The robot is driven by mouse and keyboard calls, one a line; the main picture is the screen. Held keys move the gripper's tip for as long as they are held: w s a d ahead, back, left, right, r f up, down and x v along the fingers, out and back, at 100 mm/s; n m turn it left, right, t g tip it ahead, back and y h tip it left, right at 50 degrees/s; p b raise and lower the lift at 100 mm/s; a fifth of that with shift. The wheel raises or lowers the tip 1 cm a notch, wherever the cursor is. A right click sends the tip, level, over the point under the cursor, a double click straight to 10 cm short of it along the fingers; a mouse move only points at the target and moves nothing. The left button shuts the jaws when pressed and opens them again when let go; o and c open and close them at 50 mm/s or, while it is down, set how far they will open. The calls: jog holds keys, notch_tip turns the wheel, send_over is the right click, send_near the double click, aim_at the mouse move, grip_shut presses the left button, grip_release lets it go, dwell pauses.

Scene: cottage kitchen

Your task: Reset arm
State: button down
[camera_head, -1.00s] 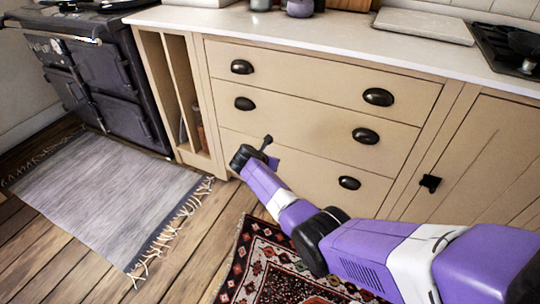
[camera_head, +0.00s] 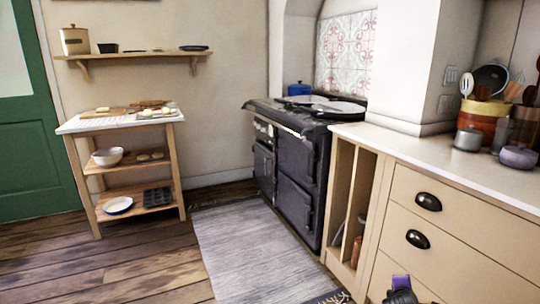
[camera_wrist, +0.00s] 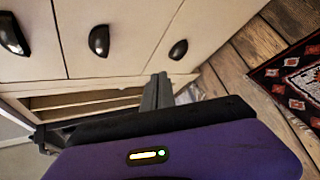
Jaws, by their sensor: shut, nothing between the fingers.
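My gripper (camera_wrist: 157,92) shows in the wrist view with its dark fingers together and nothing between them. Past it are the cream drawer fronts (camera_wrist: 135,18) with dark cup handles, and a narrow open compartment (camera_wrist: 85,101). In the head view only a small purple and black part of my arm shows at the bottom edge, in front of the drawers (camera_head: 455,235). The fingertips cannot be made out there.
A black range cooker (camera_head: 295,150) stands left of the drawers, with a grey rug (camera_head: 250,255) before it. A wooden trolley (camera_head: 125,125) stands at the back left by a green door (camera_head: 35,150). A patterned rug (camera_wrist: 300,85) lies on the floor. Wooden floor between trolley and rug is clear.

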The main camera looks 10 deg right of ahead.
jog(key=s+a+r+m+t+y, duration=0.2)
jog(key=s+a+m+t, duration=0.25)
jog(key=s+a, duration=0.55)
jog(key=s+a+r+m+t+y, duration=0.2)
jog(key=s+a+m+t, duration=0.25)
jog(key=a, duration=0.95)
jog(key=s+a+r+m+g+y, duration=0.15)
jog(key=s+a+r, duration=0.25)
jog(key=s, duration=0.7)
jog(key=s+a+r+m+y, duration=0.1)
jog(key=s+a+r+y, duration=0.2)
jog(key=s, duration=0.8)
jog(key=s+a+r+m, duration=0.2)
jog(key=s+a+r, duration=0.2)
jog(key=s, duration=0.7)
notch_tip(320, 180, up, 18)
jog(key=p, duration=1.8)
jog(key=shift+w+a, duration=0.2)
jog(key=shift+w, duration=0.2)
jog(key=shift+d, duration=0.1)
